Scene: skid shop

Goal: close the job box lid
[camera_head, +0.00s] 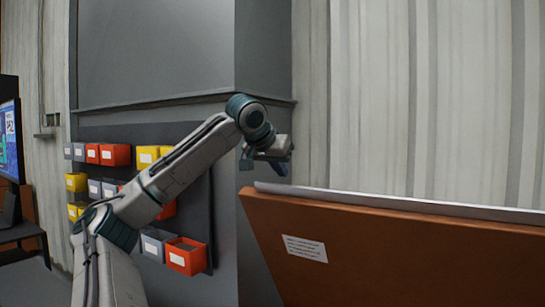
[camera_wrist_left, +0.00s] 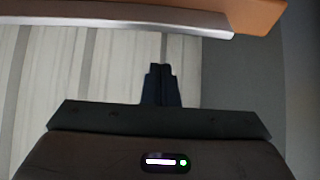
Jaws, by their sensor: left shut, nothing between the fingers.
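The job box lid (camera_head: 390,250) is a large brown-orange panel with a pale grey top edge and a white label. It stands raised at the lower right of the head view; the rest of the box is out of view. My left gripper (camera_head: 279,165) is above and behind the lid's left top corner, shut and empty, with a visible gap to the edge. In the left wrist view the shut fingers (camera_wrist_left: 160,85) point towards the lid (camera_wrist_left: 258,12), whose edge crosses the top. My right gripper is not in view.
A grey column and panel stand behind my left arm. Red, yellow and grey bins (camera_head: 186,257) hang on a dark board at the left. A monitor (camera_head: 10,140) is at the far left. The corrugated wall (camera_head: 440,100) behind the lid is bare.

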